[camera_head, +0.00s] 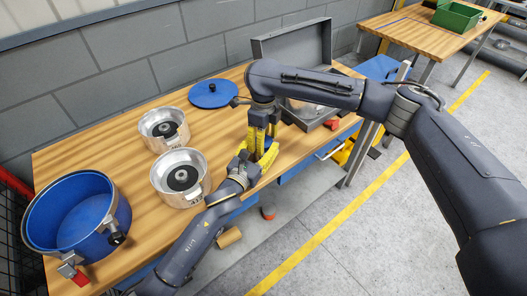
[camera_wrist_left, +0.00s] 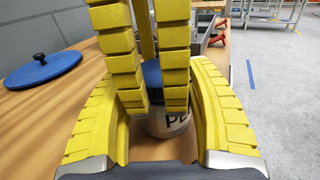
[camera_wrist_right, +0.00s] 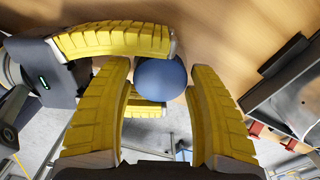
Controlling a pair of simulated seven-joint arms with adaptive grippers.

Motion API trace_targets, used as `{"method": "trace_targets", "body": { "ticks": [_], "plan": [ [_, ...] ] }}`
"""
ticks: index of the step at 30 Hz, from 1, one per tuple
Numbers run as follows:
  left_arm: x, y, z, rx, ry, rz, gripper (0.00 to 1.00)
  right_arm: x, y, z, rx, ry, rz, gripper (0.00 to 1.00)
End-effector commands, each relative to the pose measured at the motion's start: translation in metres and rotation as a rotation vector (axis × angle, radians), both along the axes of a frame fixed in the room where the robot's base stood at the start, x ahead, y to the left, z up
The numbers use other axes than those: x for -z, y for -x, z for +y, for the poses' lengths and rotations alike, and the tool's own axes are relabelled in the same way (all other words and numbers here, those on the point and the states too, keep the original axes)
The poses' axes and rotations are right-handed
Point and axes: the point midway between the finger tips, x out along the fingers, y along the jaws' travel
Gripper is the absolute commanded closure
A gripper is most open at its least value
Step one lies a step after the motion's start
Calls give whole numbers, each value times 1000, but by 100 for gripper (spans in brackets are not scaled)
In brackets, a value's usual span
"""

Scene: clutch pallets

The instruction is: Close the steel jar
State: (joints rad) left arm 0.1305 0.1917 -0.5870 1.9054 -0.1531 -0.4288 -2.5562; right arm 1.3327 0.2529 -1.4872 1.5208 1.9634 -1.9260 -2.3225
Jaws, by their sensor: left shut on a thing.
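A pale steel jar with dark lettering (camera_wrist_left: 165,125) stands at the table's front edge. My left gripper (camera_head: 258,157) is shut around its side, fingers level. A round blue top, which looks like a lid (camera_wrist_right: 160,80), shows over the jar; in the left wrist view it is partly hidden behind yellow fingers. My right gripper (camera_head: 257,135) points down from above, with its fingers on either side of the blue top. I cannot tell whether they press on it or whether the lid is seated. The jar is hidden by the grippers in the head view.
Two steel bowls (camera_head: 155,132) (camera_head: 160,190) and a blue pot (camera_head: 117,220) stand on the table's left. A large blue lid (camera_head: 213,93) lies at the back. An open grey case (camera_head: 290,46) stands right of the grippers. The mid-table is clear.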

Motion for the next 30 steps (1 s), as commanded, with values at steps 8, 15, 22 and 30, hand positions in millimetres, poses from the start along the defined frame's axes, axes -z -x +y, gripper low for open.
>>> {"method": "trace_targets", "body": {
  "ticks": [8,15,22,30],
  "plan": [
    [7,1,1,-1,-7,12,100,0,0,0,0,0,0,32],
    [7,1,1,-1,-7,12,100,-9,-1,0,0,0,-2,32],
    [7,1,1,-1,-7,12,100,-34,-1,0,-1,1,-3,32],
    [7,1,0,-1,-8,13,100,-45,0,0,0,1,0,32]
  ]
}}
